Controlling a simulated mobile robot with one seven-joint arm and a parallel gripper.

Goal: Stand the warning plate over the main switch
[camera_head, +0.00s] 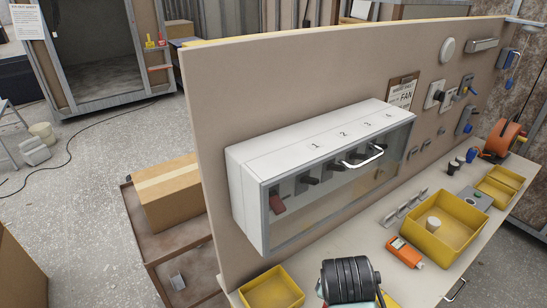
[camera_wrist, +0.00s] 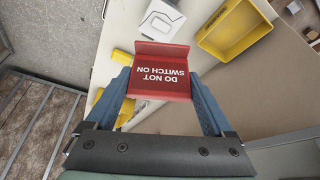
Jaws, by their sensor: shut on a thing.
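The red warning plate (camera_wrist: 162,75) shows in the wrist view. It reads DO NOT SWITCH ON, upside down in the picture, and has a bent lip along its far edge. My gripper (camera_wrist: 162,88) is shut on it, with one blue finger at each side. In the head view a white switch box (camera_head: 311,138) numbered 1 to 4 is mounted on the beige panel. Its clear front (camera_head: 330,200) has a white handle (camera_head: 362,157) and looks closed. I cannot make out the plate in the head view.
The bench (camera_head: 405,215) below the panel holds a yellow bin (camera_head: 478,243), a smaller yellow bin (camera_head: 270,290) and an orange meter (camera_head: 404,252). A black ribbed object (camera_head: 350,278) is at the bottom edge. A cardboard box (camera_head: 166,195) stands on a cart behind the panel.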

